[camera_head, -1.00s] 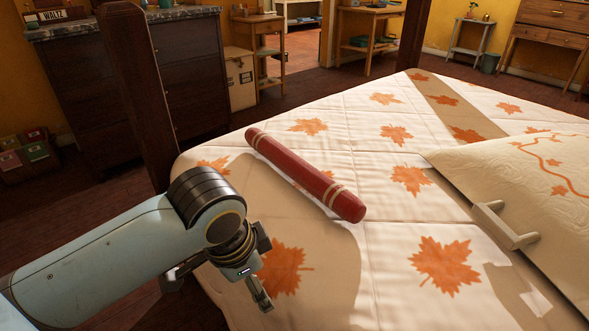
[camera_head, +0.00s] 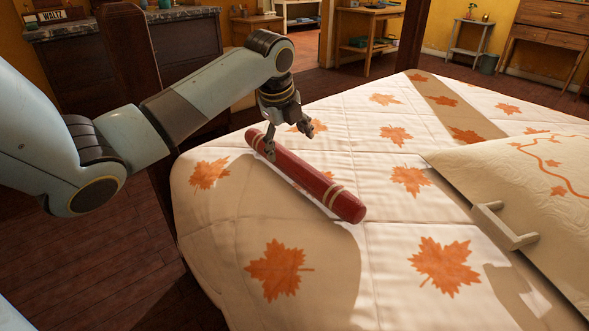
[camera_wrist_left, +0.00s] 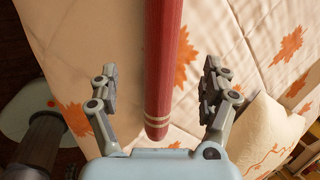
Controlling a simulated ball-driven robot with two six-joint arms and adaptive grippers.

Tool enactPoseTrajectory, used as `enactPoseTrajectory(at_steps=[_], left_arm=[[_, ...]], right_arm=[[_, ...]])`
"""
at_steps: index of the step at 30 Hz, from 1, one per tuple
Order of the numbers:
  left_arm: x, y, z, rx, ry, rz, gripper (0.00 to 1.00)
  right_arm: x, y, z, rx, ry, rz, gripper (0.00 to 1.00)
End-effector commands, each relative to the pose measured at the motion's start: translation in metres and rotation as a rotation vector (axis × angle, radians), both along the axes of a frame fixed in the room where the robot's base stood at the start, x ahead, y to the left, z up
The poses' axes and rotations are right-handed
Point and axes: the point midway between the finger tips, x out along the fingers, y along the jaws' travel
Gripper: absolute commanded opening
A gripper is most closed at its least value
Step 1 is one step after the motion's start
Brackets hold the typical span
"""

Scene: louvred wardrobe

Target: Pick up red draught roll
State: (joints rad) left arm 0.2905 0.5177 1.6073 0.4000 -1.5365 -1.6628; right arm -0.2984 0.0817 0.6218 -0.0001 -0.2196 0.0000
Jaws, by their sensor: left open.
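The red draught roll (camera_head: 310,180) lies on the quilted bed (camera_head: 215,225), with pale stripes near each end. My left gripper (camera_head: 288,145) is at the roll's far left end, pointing down, with one finger in front of the roll and the other at its far side. In the left wrist view the roll (camera_wrist_left: 162,70) runs between the two open fingers (camera_wrist_left: 158,85), with a gap on each side. The gripper is open and empty.
A pillow (camera_head: 530,190) lies on the right of the bed, with a pale handle-shaped piece (camera_head: 502,228) beside it. A dark wooden bedpost (camera_head: 130,60) stands at the left, near my arm. A dark chest with a stone top (camera_head: 195,45) is behind it.

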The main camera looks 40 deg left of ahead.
Motion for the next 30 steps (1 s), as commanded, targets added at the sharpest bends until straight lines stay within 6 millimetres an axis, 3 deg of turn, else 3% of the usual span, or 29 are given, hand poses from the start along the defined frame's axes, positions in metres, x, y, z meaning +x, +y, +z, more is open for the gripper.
enactPoseTrajectory(at_steps=[3, 10, 18, 27, 30], left_arm=[[0.006, 0.002, -0.023, -0.001, 0.003, 0.002, 0.81], [0.013, 0.004, -0.041, -0.002, 0.000, 0.002, 0.81], [0.026, 0.010, -0.079, -0.002, 0.002, 0.003, 0.81], [0.028, 0.011, -0.083, 0.000, 0.000, 0.002, 0.81], [0.028, 0.011, -0.083, 0.000, 0.000, 0.002, 0.68]], right_arm=[[-0.006, 0.000, -0.008, 0.000, 0.010, -0.001, 0.37], [-0.008, 0.000, -0.014, 0.000, 0.013, 0.000, 0.37], [-0.012, 0.001, -0.028, 0.000, 0.019, 0.000, 0.37], [-0.011, 0.003, -0.028, 0.003, 0.018, -0.001, 0.37], [-0.011, 0.003, -0.028, 0.004, 0.017, -0.001, 0.37]])
